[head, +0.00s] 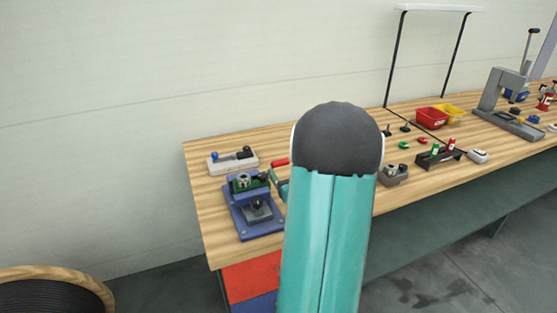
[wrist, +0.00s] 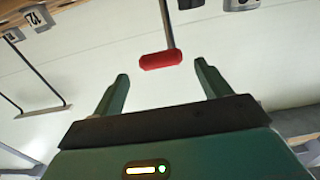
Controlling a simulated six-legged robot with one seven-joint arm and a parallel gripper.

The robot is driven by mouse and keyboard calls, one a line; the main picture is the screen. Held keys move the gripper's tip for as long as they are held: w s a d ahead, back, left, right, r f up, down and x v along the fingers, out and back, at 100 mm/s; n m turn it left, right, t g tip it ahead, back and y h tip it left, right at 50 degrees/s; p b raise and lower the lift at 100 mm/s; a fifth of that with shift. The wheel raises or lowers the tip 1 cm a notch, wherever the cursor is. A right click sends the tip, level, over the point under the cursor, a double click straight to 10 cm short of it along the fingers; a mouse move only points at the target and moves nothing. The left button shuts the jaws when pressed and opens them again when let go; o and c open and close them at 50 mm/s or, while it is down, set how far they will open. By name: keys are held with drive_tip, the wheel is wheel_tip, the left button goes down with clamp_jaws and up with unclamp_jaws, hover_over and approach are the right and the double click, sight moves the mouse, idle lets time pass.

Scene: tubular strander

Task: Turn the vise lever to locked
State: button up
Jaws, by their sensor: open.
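The blue vise (head: 255,215) stands at the left end of the wooden bench, left of my arm in the head view. A red-handled lever (head: 280,162) shows just right of it, partly cut off by my arm. In the wrist view the red grip (wrist: 160,60) sits at the end of a thin grey rod. My gripper (wrist: 162,71) is open and empty, with one finger on each side of the red grip's line. The grip appears just beyond the fingertips, with gaps at both sides. In the head view my arm hides most of the gripper.
A pale block with blue and black knobs (head: 232,161) lies behind the vise. To the right stand a grey block (head: 394,174), a dark tray (head: 438,158), red (head: 431,118) and yellow bins and a grey press (head: 500,95). A cable reel (head: 60,275) is on the floor at left.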

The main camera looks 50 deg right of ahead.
drive_tip(key=x, duration=0.7)
drive_tip(key=shift+w, duration=0.2)
drive_tip(key=shift+d, duration=0.1)
